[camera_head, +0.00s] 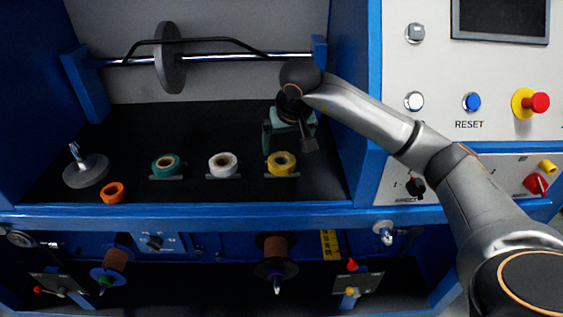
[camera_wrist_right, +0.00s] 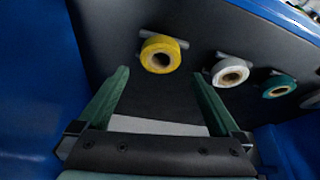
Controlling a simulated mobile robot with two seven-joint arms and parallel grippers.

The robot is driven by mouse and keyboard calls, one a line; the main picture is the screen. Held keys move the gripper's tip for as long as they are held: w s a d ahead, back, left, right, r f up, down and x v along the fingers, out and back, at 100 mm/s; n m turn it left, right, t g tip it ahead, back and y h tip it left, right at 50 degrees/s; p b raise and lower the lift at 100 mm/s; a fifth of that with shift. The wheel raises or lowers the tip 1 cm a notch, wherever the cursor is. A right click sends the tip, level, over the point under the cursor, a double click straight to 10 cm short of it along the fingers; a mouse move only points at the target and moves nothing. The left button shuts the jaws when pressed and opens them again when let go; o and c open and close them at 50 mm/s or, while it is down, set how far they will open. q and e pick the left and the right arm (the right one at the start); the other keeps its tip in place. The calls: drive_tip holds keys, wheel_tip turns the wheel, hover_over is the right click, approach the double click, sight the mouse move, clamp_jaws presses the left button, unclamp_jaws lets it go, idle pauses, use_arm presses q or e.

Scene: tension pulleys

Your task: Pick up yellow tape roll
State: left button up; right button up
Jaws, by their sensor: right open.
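The yellow tape roll (camera_head: 281,163) lies on the black shelf at the right end of a row of rolls. It also shows in the right wrist view (camera_wrist_right: 160,54), beyond the fingertips and between their lines, with its dark core hole visible. My right gripper (camera_head: 285,140) is just behind the yellow roll in the head view. Its green fingers are spread wide in the right wrist view (camera_wrist_right: 160,80) and hold nothing. The fingers and the roll appear apart. My left gripper does not show.
A white roll (camera_head: 222,165), a green roll (camera_head: 166,166) and an orange ring (camera_head: 113,193) lie to the left on the black shelf (camera_head: 200,190). A grey disc with a peg (camera_head: 86,171) is at far left. A bar with a disc (camera_head: 170,58) spans behind. Blue walls (camera_head: 357,130) bound the shelf.

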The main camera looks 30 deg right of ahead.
sight(283, 157)
drive_tip(key=x, duration=0.8)
drive_tip(key=shift+w, duration=0.25)
drive_tip(key=c, duration=1.1)
drive_tip(key=shift+c, duration=0.2)
drive_tip(key=shift+r, duration=0.1)
